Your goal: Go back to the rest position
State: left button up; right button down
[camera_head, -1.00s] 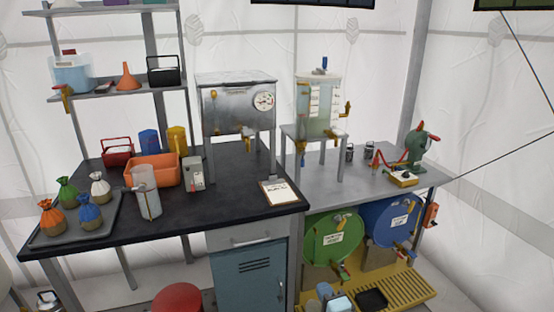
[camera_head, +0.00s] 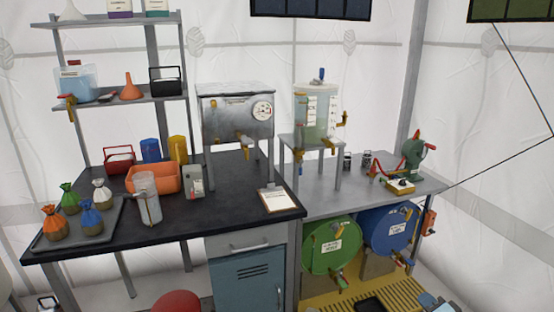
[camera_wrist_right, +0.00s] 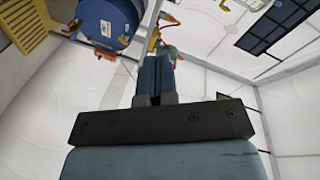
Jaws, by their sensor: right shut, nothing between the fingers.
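My right gripper (camera_head: 432,302) shows at the bottom right edge of the head view, low in front of the yellow slatted platform and cut off by the frame. In the right wrist view its two blue fingers (camera_wrist_right: 155,78) are pressed together, with nothing between them. It touches nothing that I can see. My left gripper is not visible in the head view.
A black-topped bench (camera_head: 240,218) with a metal tank (camera_head: 225,122) stands left of a grey table (camera_head: 330,199). Green (camera_head: 318,247) and blue (camera_head: 375,235) drums lie under the grey table. A red stool (camera_head: 178,302) stands in front.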

jog(key=s+a+f+n+g, duration=0.2)
jog(key=s+a+n, duration=0.3)
jog(key=s, duration=0.6)
jog(key=s+a+f+n+g, duration=0.2)
jog(key=s+n, duration=0.5)
jog(key=s, duration=0.4)
jog(key=s+a+f+n+g, duration=0.2)
jog(key=s+a+n+g, duration=0.3)
jog(key=s, duration=0.7)
jog(key=w+a+m+t, duration=0.2)
jog(key=a+m+t, duration=0.25)
jog(key=a, duration=0.65)
pick_arm(q)
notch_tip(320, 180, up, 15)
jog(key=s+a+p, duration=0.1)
jog(key=p, duration=1.8)
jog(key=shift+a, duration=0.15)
pick_arm(e)
notch_tip(320, 180, up, 16)
jog(key=d, duration=0.1)
jog(key=shift+s, duration=0.35)
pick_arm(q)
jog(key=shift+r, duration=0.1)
pick_arm(e)
jog(key=shift+d+r+g, duration=0.1)
jog(key=shift+g, duration=0.15)
